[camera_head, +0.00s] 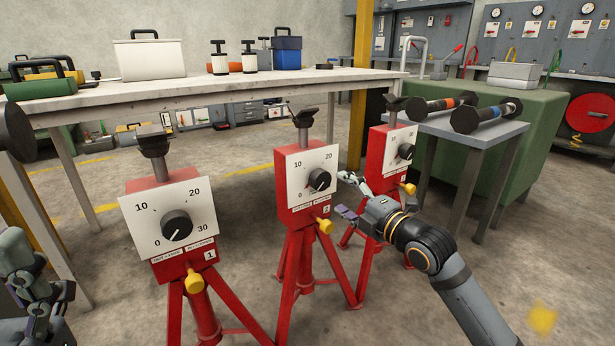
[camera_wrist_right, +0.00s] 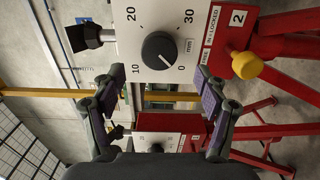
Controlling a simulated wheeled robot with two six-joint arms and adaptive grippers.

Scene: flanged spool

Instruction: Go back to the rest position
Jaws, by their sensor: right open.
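My right gripper (camera_head: 345,195) is open and empty in the head view, close to the red stand numbered 2 (camera_head: 296,185) and its black dial (camera_head: 319,180). In the right wrist view, the purple-padded fingers of the right gripper (camera_wrist_right: 160,92) are spread apart with nothing held between them. The dial of stand 2 (camera_wrist_right: 159,50) shows just beyond them, with a gap visible. My left gripper (camera_head: 38,290) is at the lower left edge of the head view, partly cut off; its jaw opening is unclear.
Red stand 1 (camera_head: 170,225) is at left front, another red stand (camera_head: 400,150) behind right. Yellow knobs stick out from them. A grey side table (camera_head: 500,135) holds two dark flanged spools (camera_head: 440,106). A long workbench (camera_head: 190,86) stands behind. Floor at lower right is clear.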

